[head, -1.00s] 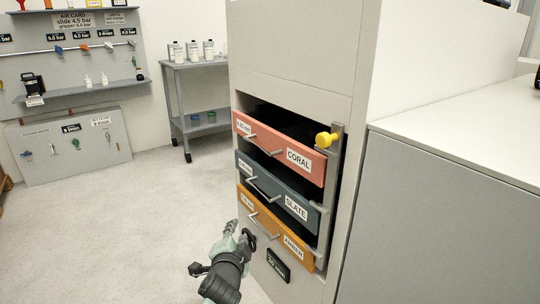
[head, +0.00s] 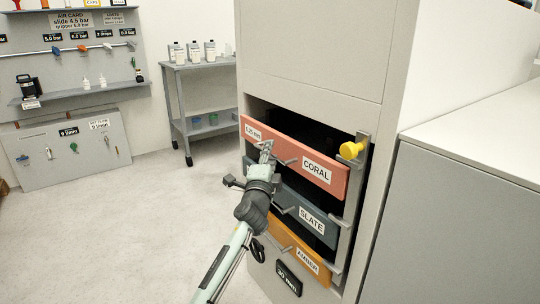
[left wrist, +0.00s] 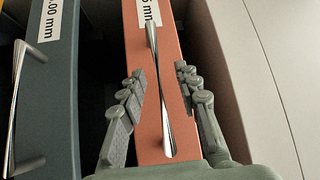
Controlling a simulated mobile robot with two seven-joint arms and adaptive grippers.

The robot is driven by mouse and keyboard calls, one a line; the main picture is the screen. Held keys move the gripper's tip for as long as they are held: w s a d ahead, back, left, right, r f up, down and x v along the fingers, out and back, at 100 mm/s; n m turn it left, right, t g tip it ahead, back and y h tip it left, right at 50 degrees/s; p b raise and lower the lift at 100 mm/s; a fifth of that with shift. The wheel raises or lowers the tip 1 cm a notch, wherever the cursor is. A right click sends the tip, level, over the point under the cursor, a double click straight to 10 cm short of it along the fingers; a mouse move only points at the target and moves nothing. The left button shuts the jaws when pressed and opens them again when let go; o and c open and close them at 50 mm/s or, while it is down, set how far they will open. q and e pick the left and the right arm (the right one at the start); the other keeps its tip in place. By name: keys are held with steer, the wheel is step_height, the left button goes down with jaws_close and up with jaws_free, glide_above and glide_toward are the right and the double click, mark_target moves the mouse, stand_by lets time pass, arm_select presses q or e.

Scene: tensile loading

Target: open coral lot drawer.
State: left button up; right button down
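The coral drawer (head: 292,143) is the top one of three in the pale cabinet, with a bar handle (head: 288,161) on its front. My left gripper (head: 267,150) is at the left part of that front. In the left wrist view, its open fingers (left wrist: 160,85) stand on either side of the coral drawer's silver handle (left wrist: 157,75), with gaps between fingers and bar. I cannot tell whether the fingertips touch the coral front (left wrist: 150,125). My right gripper is not in view.
Below are the slate drawer (head: 330,229) and the amber drawer (head: 318,270). A grey upright bar (head: 350,205) with a yellow knob (head: 351,150) stands at the drawers' right edge. A grey shelf cart (head: 200,100) stands at the back. The floor at left is clear.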

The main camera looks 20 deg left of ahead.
arm_select(q)
jaws_close()
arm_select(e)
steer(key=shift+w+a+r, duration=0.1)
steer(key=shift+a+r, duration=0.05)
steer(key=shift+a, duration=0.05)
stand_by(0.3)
